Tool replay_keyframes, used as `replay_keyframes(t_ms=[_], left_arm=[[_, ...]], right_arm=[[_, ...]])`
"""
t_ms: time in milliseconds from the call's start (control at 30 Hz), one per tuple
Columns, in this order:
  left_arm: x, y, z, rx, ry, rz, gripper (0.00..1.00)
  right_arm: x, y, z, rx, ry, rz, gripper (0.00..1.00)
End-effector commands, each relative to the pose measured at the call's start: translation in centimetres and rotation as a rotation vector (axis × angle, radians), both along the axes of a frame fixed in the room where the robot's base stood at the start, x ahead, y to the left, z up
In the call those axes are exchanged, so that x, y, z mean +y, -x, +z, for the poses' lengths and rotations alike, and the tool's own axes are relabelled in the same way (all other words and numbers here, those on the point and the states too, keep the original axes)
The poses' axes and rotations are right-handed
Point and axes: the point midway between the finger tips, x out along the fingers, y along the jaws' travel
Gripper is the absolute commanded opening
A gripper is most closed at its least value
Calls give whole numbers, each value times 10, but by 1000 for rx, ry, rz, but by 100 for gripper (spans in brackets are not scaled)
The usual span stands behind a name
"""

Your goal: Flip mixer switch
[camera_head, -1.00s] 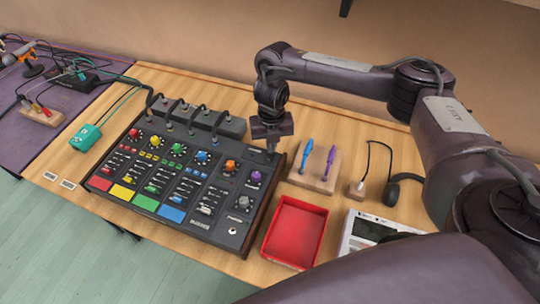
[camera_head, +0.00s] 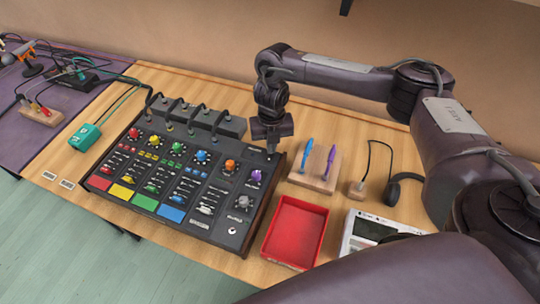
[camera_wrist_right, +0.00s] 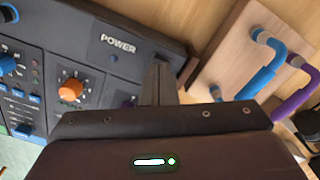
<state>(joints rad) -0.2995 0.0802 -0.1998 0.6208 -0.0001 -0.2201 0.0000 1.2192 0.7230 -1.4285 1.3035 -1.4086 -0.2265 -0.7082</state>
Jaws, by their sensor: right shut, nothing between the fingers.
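The black mixer (camera_head: 221,187) lies on the wooden table, with coloured knobs, sliders and large coloured pads. My right gripper (camera_head: 271,150) is over its back right corner, fingers pointing down, shut and empty. In the right wrist view the closed fingers (camera_wrist_right: 160,84) are beside the POWER label (camera_wrist_right: 118,44) on the mixer's top panel. An orange knob (camera_wrist_right: 71,89) shows to the left of them. I cannot make out the power switch; the fingers may hide it. Contact with the panel cannot be told. My left gripper is out of view.
Cables and grey plugs (camera_head: 205,119) line the mixer's back edge. A white device (camera_head: 366,229) lies farther right.

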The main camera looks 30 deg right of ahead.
Motion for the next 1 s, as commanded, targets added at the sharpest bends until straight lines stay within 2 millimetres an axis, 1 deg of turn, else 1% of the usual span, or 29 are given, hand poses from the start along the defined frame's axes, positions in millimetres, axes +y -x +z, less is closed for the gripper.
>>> replay_keyframes(t_ms=[867, 1000], left_arm=[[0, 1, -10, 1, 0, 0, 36], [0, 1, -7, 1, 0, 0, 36]], right_arm=[[0, 0, -14, 1, 0, 0, 0], [0, 1, -12, 2, -1, 1, 0]])
